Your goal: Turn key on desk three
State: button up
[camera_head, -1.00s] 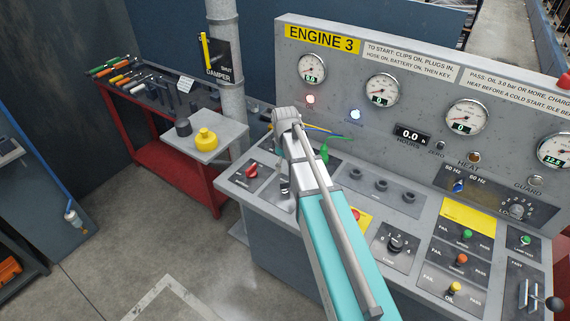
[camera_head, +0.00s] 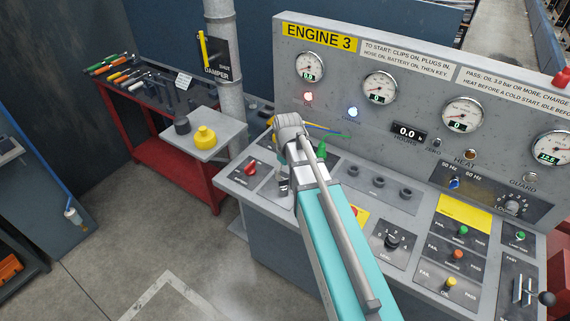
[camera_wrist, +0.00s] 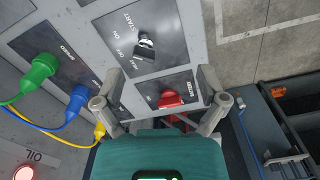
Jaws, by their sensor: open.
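Desk three (camera_head: 230,186) carries the yellow ENGINE 3 sign (camera_head: 319,38). In the wrist view, the key switch (camera_wrist: 145,43) sits on a dark plate marked OFF, ON and START, beyond my fingertips. A red knob (camera_wrist: 170,98) on a neighbouring plate lies between my fingers; it also shows in the head view (camera_head: 251,169). My gripper (camera_wrist: 160,84) is open and empty above the desk top, apart from the key as far as I can tell. In the head view my arm partly hides the key plate (camera_head: 283,187).
Green (camera_wrist: 40,68), blue (camera_wrist: 78,98) and yellow plugs with cables stand beside the key plate. A red indicator light (camera_head: 308,97) and a blue one (camera_head: 353,112) are lit. A red tool bench (camera_head: 165,170) stands left of the desk, with open floor in front.

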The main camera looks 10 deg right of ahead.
jog(key=s+f+m+b, duration=0.3)
jog(key=s+m, duration=0.2)
jog(key=s, duration=0.5)
jog(key=shift+s+a, duration=0.15)
jog(key=shift+s, duration=0.25)
dwell(1.1)
